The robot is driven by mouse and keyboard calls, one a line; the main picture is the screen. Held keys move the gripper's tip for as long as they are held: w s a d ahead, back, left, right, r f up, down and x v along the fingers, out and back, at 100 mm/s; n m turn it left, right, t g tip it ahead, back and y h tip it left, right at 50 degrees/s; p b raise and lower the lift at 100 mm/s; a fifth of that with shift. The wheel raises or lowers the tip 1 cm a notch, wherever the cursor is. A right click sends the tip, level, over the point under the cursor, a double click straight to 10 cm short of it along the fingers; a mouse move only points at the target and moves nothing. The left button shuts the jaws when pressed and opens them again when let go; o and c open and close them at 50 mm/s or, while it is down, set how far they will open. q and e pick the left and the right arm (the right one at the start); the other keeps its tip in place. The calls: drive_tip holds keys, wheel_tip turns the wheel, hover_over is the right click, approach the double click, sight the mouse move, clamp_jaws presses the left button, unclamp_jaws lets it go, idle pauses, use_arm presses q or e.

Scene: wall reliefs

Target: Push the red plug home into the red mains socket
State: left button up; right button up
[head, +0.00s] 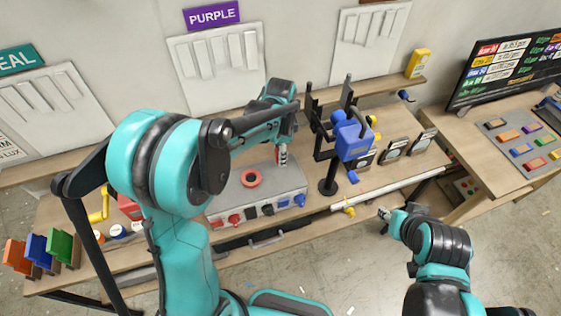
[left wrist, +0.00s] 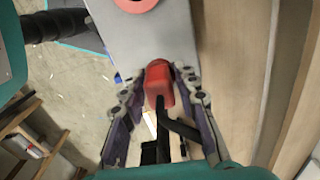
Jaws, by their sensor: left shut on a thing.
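The red plug (left wrist: 159,80) is between the fingertips of my left gripper (left wrist: 160,88) in the left wrist view, with a dark cable trailing from it. In the head view my left gripper (head: 282,158) is over the right part of a grey box, and a bit of red shows at its tip. Red sockets (head: 234,219) sit at the left end of the box's front face; which is the mains one I cannot tell. The plug is apart from them. My right gripper (head: 385,213) is low at the right, small, its jaws unclear.
The grey box (head: 220,207) has a red ring (head: 251,177) on top and dark and blue sockets (head: 284,204) further right along its front. A stand with a blue block (head: 353,142) rises right of it. A monitor (head: 510,68) stands on the right-hand desk.

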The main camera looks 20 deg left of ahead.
use_arm(q)
drive_tip(key=r, duration=0.3)
drive_tip(key=shift+s+a, duration=0.1)
drive_tip(key=shift+a, duration=0.1)
drive_tip(key=s+a+p, duration=0.2)
drive_tip(key=s+a, duration=0.3)
drive_tip(key=a, duration=0.3)
drive_tip(key=shift+s+f+n, duration=0.25)
drive_tip(key=shift+s+n, duration=0.05)
drive_tip(key=shift+n, duration=0.1)
drive_tip(key=shift+f, duration=0.1)
drive_tip(key=shift+f+b, duration=2.45)
drive_tip(key=shift+f, duration=0.4)
drive_tip(key=shift+f+b, duration=0.75)
drive_tip(key=shift+b, duration=0.15)
